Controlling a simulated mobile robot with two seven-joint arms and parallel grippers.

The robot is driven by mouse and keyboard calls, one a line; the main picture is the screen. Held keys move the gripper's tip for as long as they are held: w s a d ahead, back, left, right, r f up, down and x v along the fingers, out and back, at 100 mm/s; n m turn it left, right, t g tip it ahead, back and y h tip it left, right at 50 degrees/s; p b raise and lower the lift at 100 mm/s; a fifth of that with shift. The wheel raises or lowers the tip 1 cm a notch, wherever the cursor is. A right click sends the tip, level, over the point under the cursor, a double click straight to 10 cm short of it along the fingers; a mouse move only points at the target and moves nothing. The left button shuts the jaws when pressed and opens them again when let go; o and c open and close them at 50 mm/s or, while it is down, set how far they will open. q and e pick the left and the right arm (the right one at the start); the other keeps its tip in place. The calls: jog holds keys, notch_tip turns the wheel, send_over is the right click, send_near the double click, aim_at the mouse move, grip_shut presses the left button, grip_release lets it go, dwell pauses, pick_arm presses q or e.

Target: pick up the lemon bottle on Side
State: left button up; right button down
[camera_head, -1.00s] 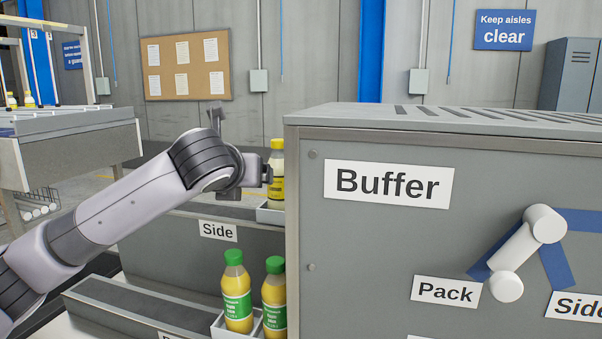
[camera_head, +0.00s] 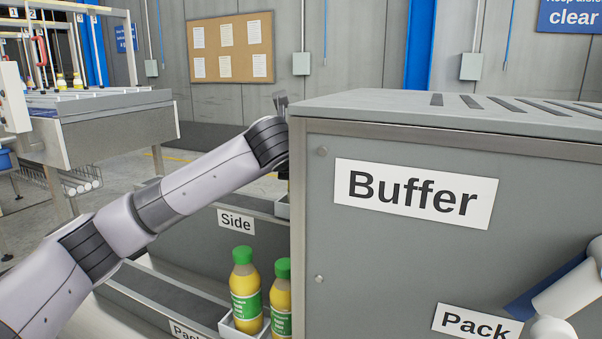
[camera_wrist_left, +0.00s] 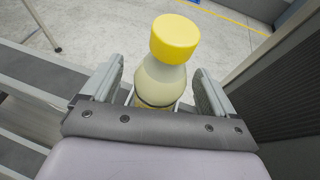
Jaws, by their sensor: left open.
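The lemon bottle (camera_wrist_left: 160,75), pale with a yellow cap, stands in the left wrist view between the two fingers of my left gripper (camera_wrist_left: 158,72). The fingers are open, one on each side of it; whether either touches it I cannot tell. In the head view my left arm reaches behind the edge of the grey cabinet, which hides the gripper and nearly all of this bottle. The Side label (camera_head: 236,222) is on the front of the upper lane, below the arm. My right gripper is out of view.
The grey Buffer cabinet (camera_head: 400,250) fills the right, close beside my left arm. Two green-capped yellow bottles (camera_head: 246,290) stand in a white tray on the lower lane. A conveyor (camera_head: 110,135) stands at the back left.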

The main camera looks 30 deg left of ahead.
pick_arm(q)
jog(key=shift+x, duration=1.25)
jog(key=c, duration=1)
jog(key=shift+r, duration=0.1)
jog(key=shift+c, duration=1.3)
